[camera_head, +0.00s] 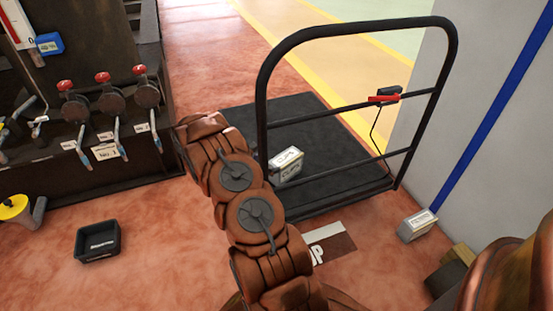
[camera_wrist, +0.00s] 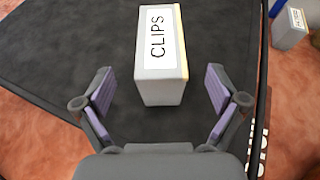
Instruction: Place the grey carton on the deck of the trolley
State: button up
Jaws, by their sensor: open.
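A grey carton (camera_head: 287,164) with a white label sits upright on the dark deck (camera_head: 325,155) of the trolley, near its handle side. In the wrist view the carton (camera_wrist: 162,88) reads "CLIPS" and rests on the dark deck (camera_wrist: 70,55). My gripper (camera_wrist: 158,88) is open, one finger to each side of the carton's near end, with a visible gap on both sides. Neither finger appears to touch it. In the head view my arm reaches beside the carton and my gripper's fingers are hidden.
The trolley's black tube handle (camera_head: 350,108) rises on the near side. Another small pale box (camera_head: 417,225) stands on the floor by the wall. A black bin (camera_head: 97,241) lies on the floor at left, below a bench with red-topped levers (camera_head: 104,77).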

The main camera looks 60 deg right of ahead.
jog(key=shift+v, duration=1.45)
jog(key=s+a+r+m+y+p, duration=0.1)
jog(key=s+a+r+m+p, duration=0.3)
jog(key=r, duration=0.8)
jog(key=a+r+m+g+y+p, duration=0.15)
jog(key=a+r+p, duration=0.45)
jog(key=r, duration=0.6)
jog(key=s+a+r+m+y+p, duration=0.15)
jog(key=a+r+m+p, duration=0.35)
jog(key=r, duration=0.7)
jog(key=s+a+r+m+y+p, duration=0.1)
jog(key=s+a+r+y+p, duration=0.2)
jog(key=s+a+r+p, duration=0.4)
jog(key=s+a+r+m+t+y+p, duration=0.1)
jog(key=s+a+r+m+y+p, duration=0.1)
jog(key=s+a+r+p, duration=0.5)
jog(key=s+a+r+m+t+y+p, duration=0.1)
jog(key=s+a+r+y+p, duration=0.3)
jog(key=s+a+r+p, duration=0.4)
jog(key=a+r+m, duration=0.1)
jog(key=a+r, duration=0.6)
jog(key=a, duration=0.1)
jog(key=shift+a, duration=0.4)
jog(key=shift+r, duration=0.1)
